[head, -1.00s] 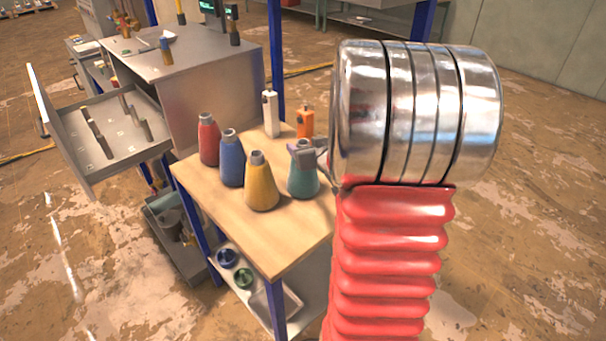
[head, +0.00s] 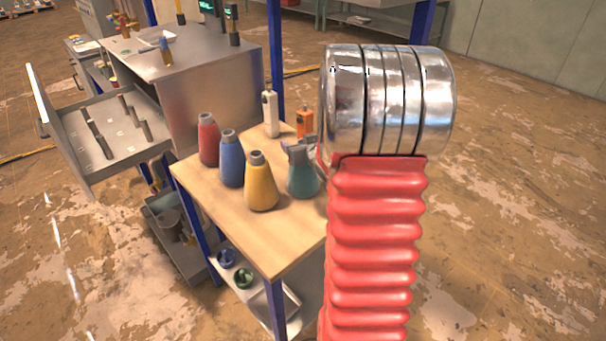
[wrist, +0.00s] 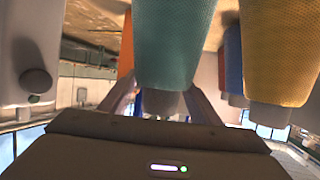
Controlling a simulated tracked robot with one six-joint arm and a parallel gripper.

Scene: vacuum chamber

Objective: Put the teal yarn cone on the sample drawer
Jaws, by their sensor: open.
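The teal yarn cone (head: 303,183) stands upright on the wooden tabletop, at the right end of a group of cones. It fills the middle of the wrist view (wrist: 172,45), where it appears inverted with its pale tip pointing down. My gripper (head: 301,154) is at the cone's top, partly hidden behind my arm. In the wrist view my open gripper (wrist: 163,100) has a finger on either side of the narrow tip; I cannot tell whether they touch it.
Yellow (head: 261,187), blue (head: 231,164) and red (head: 208,143) cones stand left of the teal one. A white bottle (head: 270,115) and an orange object (head: 304,122) stand behind it. A grey metal cabinet (head: 210,95) rises behind the table, beside the drawer.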

